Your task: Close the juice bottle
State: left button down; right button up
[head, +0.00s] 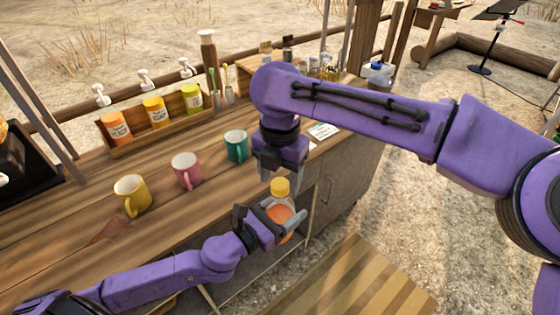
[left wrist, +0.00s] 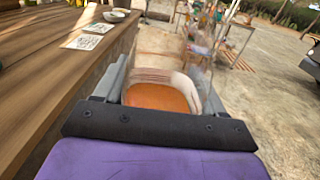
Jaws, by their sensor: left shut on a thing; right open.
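The juice bottle (head: 281,211) is a clear bottle with orange juice, held beyond the front edge of the counter. My left gripper (head: 272,222) is shut around its body, and the bottle looks roughly upright. The left wrist view shows the orange juice (left wrist: 160,97) between the fingers. A yellow cap (head: 280,187) is at the bottle's top; whether it is seated on the neck I cannot tell. My right gripper (head: 282,178) points down right above the cap, its fingers open on either side of it.
Yellow (head: 131,195), pink (head: 187,171) and green (head: 236,146) mugs stand on the wooden counter (head: 180,226) to the left. A wooden rack (head: 138,142) of several pump bottles is behind them. A printed card (head: 322,131) lies near the right end.

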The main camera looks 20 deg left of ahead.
jog(key=shift+f, duration=0.25)
jog(key=c, duration=1.1)
jog(key=m, duration=0.3)
jog(key=shift+m, duration=0.3)
jog(key=m, duration=0.3)
jog(key=shift+s, duration=0.15)
jog(key=o, duration=1.2)
